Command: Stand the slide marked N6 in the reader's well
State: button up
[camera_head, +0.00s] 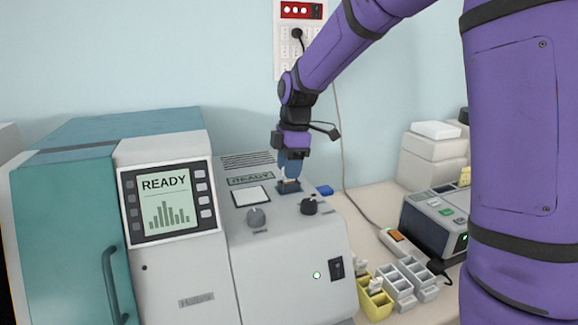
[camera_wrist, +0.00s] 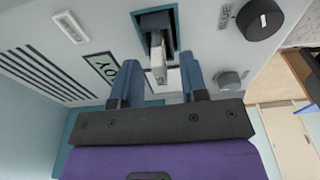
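The reader (camera_head: 290,250) is the light grey machine with a sloped top and a READY label. Its well (camera_head: 287,189) is a blue-edged recess in that top, and it also shows in the wrist view (camera_wrist: 172,16). A pale slide (camera_wrist: 158,62) stands in the well in the wrist view, its near end sticking out; its marking is too small to read. My gripper (camera_head: 290,174) is just above the well in the head view. In the wrist view my gripper (camera_wrist: 160,78) is open, with its blue fingers on either side of the slide and visible gaps to it.
A black knob (camera_head: 309,206) and a grey knob (camera_head: 257,218) flank the well. A teal machine with a screen (camera_head: 167,203) stands at left. Yellow (camera_head: 375,304) and white slide racks (camera_head: 397,287) and a dark device (camera_head: 434,228) stand at right. A small blue block (camera_head: 324,190) lies behind the reader's edge.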

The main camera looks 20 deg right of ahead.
notch_tip(320, 180, up, 11)
jog(key=d, duration=0.1)
jog(key=shift+d, duration=0.15)
dwell(0.4)
